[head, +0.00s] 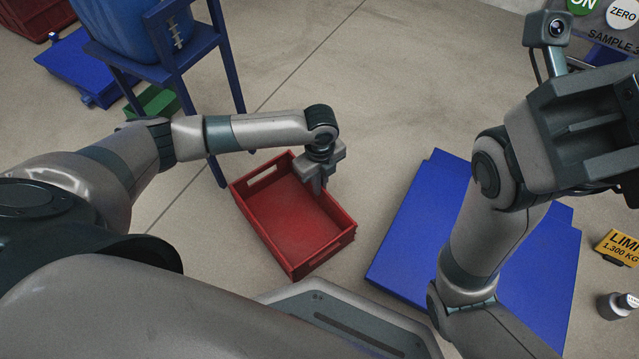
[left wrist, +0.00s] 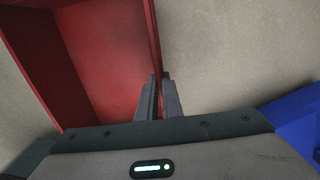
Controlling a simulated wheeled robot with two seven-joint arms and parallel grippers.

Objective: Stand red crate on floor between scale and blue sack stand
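The red crate (head: 270,240) is an open, empty box with a handle slot. It appears to stand upright on the floor, between the blue scale platform (head: 545,262) on the right and the blue stand (head: 183,62) at the upper left, which bears a blue sack (head: 125,25). My left gripper (head: 318,190) is at the crate's right wall. In the left wrist view, its fingers (left wrist: 160,95) lie either side of the crate wall (left wrist: 145,30), close together, and look shut on it.
A yellow limit sign (head: 619,247) and a grey bottle-like weight (head: 617,305) are right of the scale. A green object (head: 152,103) lies below the stand. A blue platform (head: 70,68) is at the far left. Bare floor (head: 370,110) lies beyond the crate.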

